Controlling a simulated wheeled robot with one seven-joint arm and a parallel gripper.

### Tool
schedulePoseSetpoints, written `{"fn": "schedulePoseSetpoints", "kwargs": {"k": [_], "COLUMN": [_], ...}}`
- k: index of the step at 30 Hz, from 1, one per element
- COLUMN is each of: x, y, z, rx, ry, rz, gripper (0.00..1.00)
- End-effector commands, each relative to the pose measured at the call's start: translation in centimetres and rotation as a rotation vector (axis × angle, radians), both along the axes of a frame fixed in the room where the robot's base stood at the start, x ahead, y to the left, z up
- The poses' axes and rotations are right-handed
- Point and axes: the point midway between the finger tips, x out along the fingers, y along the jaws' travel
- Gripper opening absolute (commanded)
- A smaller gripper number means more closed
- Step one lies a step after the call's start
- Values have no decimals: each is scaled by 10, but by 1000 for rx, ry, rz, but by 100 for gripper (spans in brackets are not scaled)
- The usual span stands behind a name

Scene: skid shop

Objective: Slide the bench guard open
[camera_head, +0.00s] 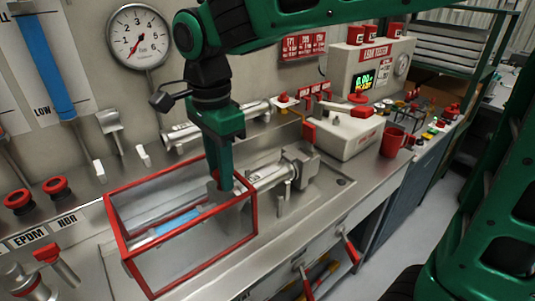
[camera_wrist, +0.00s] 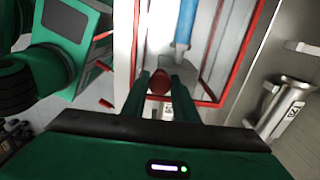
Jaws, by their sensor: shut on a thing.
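The bench guard (camera_head: 186,227) is a clear box with a red frame, standing over the left part of the steel bench tray. In the wrist view its red frame (camera_wrist: 240,52) runs up the right side. My gripper (camera_head: 224,186) points down at the guard's right end. In the wrist view my gripper (camera_wrist: 162,84) has its fingers on both sides of a red knob (camera_wrist: 159,82), which looks like the guard's handle. A blue cylinder (camera_head: 178,221) lies under the clear panels. The exact finger contact is hidden in the head view.
A silver pipe fitting (camera_head: 270,172) sits just right of the guard. A leak tester (camera_head: 366,75), a red mug (camera_head: 393,141) and small parts stand further right. Red knobs (camera_head: 57,187) are at left. A pressure gauge (camera_head: 138,36) hangs on the wall.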

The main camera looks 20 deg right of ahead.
Motion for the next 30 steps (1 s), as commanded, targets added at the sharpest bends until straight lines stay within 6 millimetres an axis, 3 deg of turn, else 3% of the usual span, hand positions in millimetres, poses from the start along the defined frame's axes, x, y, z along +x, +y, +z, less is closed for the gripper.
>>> {"fn": "schedulePoseSetpoints", "kwargs": {"k": [19, 30], "x": [-11, -12], "y": [31, 33], "z": [1, 1], "rx": [4, 4], "ry": [-5, -5], "rz": [-2, -2], "gripper": [14, 14]}}
